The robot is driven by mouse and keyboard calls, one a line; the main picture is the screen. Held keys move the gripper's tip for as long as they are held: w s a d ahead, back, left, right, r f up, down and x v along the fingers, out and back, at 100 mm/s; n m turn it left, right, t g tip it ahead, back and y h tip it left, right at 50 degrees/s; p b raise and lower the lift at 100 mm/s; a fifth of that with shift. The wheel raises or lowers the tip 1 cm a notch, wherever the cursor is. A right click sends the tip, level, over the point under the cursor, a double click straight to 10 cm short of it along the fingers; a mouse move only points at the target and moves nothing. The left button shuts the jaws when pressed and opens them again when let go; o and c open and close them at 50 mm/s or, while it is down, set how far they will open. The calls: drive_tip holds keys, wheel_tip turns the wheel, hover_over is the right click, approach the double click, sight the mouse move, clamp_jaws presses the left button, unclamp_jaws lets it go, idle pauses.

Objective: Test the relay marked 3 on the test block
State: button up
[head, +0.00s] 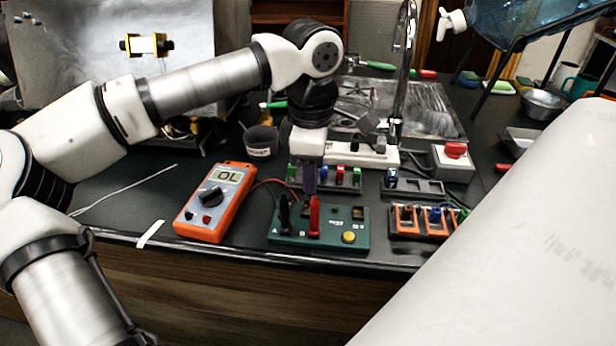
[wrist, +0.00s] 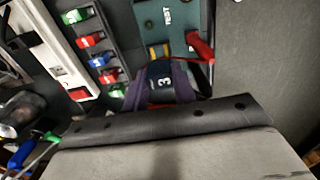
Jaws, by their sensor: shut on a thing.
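My gripper (wrist: 160,85) is shut on a dark relay marked 3 (wrist: 165,80), with one finger on each side of it. In the head view my gripper (head: 309,182) points down at the back edge of the green test block (head: 335,243); the relay is hard to make out there. The test block also shows in the wrist view (wrist: 182,18), just beyond the relay. I cannot tell whether the relay touches the block. A black probe (head: 285,215) and a red probe (head: 315,215) stand on the block, with a yellow button (head: 348,237) at its front right.
An orange multimeter (head: 213,203) reading OL lies left of the block. A rack of several coloured pieces (wrist: 98,60) stands behind it. An orange-fronted holder (head: 420,222) and a grey box with a red button (head: 455,151) are to the right. The counter's front edge is close.

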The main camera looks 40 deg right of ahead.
drive_tip(key=shift+f+b, duration=1.2)
drive_tip(key=shift+f, duration=0.75)
drive_tip(key=shift+r, duration=0.15)
drive_tip(key=shift+f+b, duration=0.75)
idle(0.9)
drive_tip(key=shift+d, duration=0.1)
idle(2.1)
drive_tip(key=shift+r+p, duration=1.8)
drive_tip(key=shift+r, duration=0.75)
